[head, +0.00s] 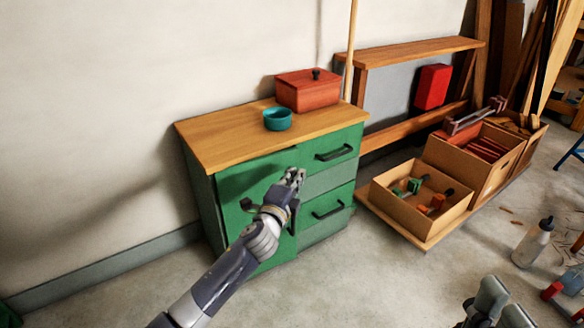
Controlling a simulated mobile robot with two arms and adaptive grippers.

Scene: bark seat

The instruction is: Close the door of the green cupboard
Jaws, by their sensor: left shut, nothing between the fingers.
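The green cupboard (205,200) stands against the wall with a wooden top and dark handles. Its door (240,180) is on the left of the front and looks nearly flush; I cannot tell whether a small gap remains at its edge. A dark upright handle (293,217) shows near the door's right edge. My left gripper (294,178) is shut and empty, in front of the door's right edge beside the drawers; I cannot tell whether it touches the door. My left forearm hides the lower middle of the door.
Cardboard boxes (412,215) sit on a low platform to the right. A bottle (533,243) stands on the floor.

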